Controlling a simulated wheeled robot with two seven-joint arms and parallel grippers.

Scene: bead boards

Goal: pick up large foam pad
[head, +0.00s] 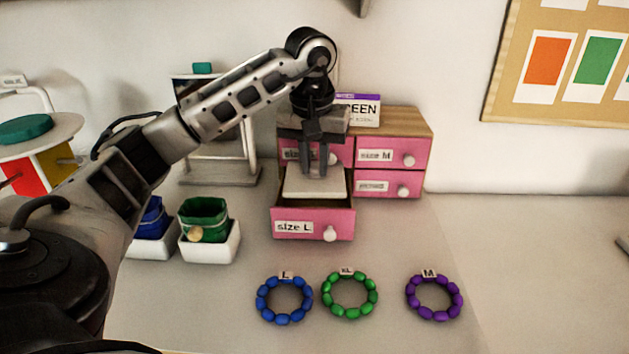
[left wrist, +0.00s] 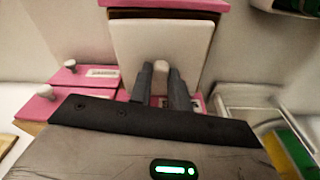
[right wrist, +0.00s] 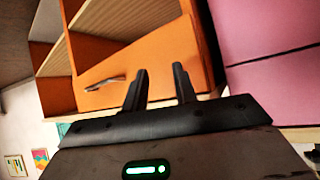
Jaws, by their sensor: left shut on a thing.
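The large foam pad (head: 315,186) is a pale square slab at the open bottom-left drawer labelled "size L" (head: 290,226). My left gripper (head: 314,172) points down above it, with its fingers at the pad. In the left wrist view, the pad (left wrist: 160,40) lies flat beyond the fingers. The left gripper (left wrist: 161,85) is shut on a small pale knob on the pad. I cannot tell whether the pad is clear of the drawer. My right gripper (right wrist: 158,85) shows only in its wrist view, open and empty, facing an orange cabinet.
The pink drawer unit (head: 433,150) has its other drawers shut. Blue, green and purple bead rings (head: 283,300) lie in front. White bins (head: 210,242) with blue and green contents stand to the left.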

